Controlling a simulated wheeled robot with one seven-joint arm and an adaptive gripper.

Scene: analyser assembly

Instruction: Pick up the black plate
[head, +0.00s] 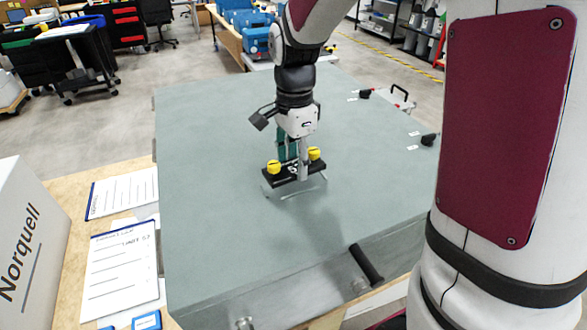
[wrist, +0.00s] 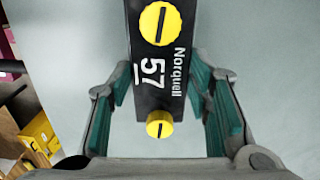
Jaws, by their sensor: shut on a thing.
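The black plate (head: 284,178) has two yellow slotted knobs and the white print "Norquell 57". In the wrist view the plate (wrist: 146,98) runs lengthwise between the two green-padded fingers. My gripper (head: 294,164) is shut on the plate's long sides, between the knobs. In the head view the plate appears a little above the grey top panel, over a thin pale rectangular outline. The fingers partly hide the plate's middle in the head view.
The grey analyser top (head: 220,140) is broad and mostly clear. A black handle (head: 366,265) sits on its front edge, and black knobs stand at its right edge. Clipboards (head: 121,270) and a white Norquell box (head: 30,250) are at the left.

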